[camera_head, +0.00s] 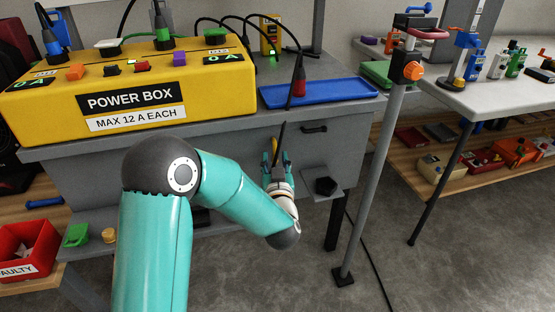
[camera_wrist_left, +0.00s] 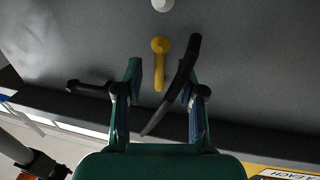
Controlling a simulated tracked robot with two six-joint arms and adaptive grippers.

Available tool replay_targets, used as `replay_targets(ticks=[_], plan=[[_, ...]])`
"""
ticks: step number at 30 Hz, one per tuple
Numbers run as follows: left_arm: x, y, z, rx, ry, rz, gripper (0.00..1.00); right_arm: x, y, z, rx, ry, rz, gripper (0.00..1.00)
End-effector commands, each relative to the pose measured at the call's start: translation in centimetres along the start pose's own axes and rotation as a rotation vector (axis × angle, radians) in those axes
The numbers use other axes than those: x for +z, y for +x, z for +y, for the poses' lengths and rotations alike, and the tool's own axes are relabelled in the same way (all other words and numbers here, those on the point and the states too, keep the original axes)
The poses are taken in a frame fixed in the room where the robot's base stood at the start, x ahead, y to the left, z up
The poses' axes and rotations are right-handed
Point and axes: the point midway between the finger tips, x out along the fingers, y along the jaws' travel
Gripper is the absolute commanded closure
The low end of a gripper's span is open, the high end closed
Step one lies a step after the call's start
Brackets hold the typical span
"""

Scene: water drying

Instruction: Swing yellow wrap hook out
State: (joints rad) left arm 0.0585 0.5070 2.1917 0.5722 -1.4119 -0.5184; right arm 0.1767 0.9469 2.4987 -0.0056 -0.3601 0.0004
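The yellow wrap hook (camera_wrist_left: 159,62) is on the grey front panel of the bench. In the left wrist view it has a rounded end and a narrow shank pointing toward my gripper. My left gripper (camera_wrist_left: 161,82) is open, with its fingers apart on either side of the shank; contact is not visible. In the head view my left gripper (camera_head: 277,162) is in front of the panel, and a sliver of the yellow hook (camera_head: 275,146) shows between its fingers. A dark, thin curved piece (camera_wrist_left: 172,88) crosses near one finger; I cannot tell what it is. My right gripper is not in view.
Above are the yellow power box (camera_head: 220,92), a blue tray (camera_head: 340,91) and hanging cables. A grey post (camera_head: 372,180) stands to the right. A white knob (camera_wrist_left: 162,4) is beyond the hook.

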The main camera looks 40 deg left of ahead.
Motion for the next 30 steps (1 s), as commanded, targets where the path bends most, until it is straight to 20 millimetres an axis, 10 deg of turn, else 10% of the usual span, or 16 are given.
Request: replay_targets(ticks=[14, 22, 30], plan=[[0.0, 1.8, 0.0, 0.001, 0.001, -0.001, 0.61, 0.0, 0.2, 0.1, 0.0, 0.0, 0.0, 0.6], [0.0, 1.8, 0.1, 0.001, 0.001, -0.001, 1.0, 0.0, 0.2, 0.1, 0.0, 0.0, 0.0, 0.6], [0.0, 1.8, 0.0, 0.001, 0.0, -0.001, 1.0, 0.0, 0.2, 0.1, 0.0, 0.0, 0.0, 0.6]])
